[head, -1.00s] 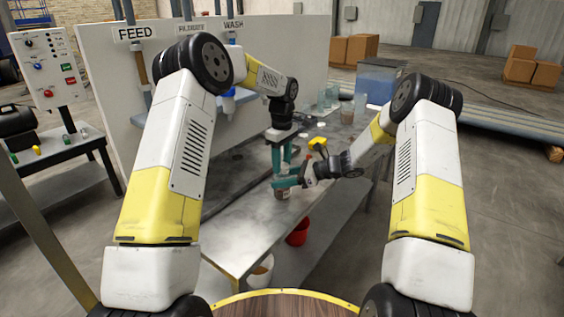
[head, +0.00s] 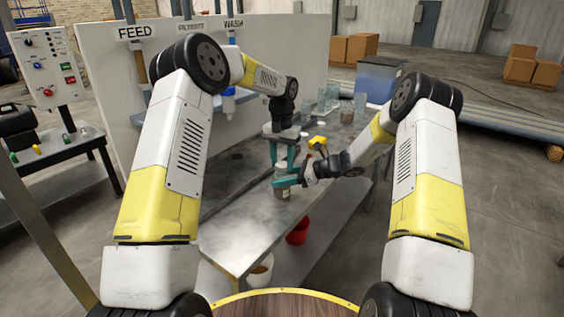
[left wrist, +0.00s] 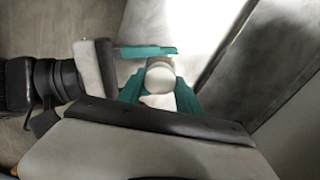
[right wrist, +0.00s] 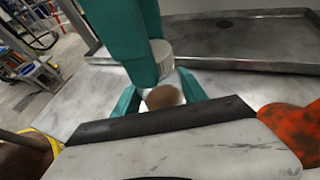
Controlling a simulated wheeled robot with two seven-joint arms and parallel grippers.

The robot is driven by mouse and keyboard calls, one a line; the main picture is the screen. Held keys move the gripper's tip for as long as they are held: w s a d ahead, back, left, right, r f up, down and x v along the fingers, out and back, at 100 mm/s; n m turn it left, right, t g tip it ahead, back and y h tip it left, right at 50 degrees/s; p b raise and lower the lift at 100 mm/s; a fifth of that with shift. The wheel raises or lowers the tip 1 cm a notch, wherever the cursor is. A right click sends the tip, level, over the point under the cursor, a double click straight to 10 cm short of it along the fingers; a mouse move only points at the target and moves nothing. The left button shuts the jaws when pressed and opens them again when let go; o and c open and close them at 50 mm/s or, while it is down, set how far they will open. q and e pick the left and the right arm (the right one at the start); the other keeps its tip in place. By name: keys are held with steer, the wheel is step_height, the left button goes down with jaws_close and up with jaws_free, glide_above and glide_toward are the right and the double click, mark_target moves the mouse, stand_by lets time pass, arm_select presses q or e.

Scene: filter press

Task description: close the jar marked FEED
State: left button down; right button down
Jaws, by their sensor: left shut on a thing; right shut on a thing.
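A small jar (head: 283,193) with brown contents stands upright over the front part of the metal bench. My right gripper (head: 287,181) reaches in from the right and is shut around it. The jar also shows between the teal fingers in the right wrist view (right wrist: 163,97). My left gripper (head: 282,158) points down from above and is shut on a white lid (head: 281,169). The lid shows ribbed sides in the right wrist view (right wrist: 161,56), directly over the jar's top. I cannot tell whether it is seated or threaded. No marking on the jar is readable.
A white panel carries FEED (head: 135,32) and WASH signs. The metal bench (head: 235,235) is clear at its near left end. A yellow object (head: 318,143) and glassware (head: 328,98) stand behind. A red bucket (head: 298,234) and white bucket (head: 260,272) are below.

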arm_select(q)
steer(key=m, duration=0.8)
steer(key=shift+m, duration=0.3)
steer(key=c, duration=0.7)
jaws_free()
step_height(320, 180, up, 12)
arm_select(e)
steer(key=c, duration=0.5)
jaws_free()
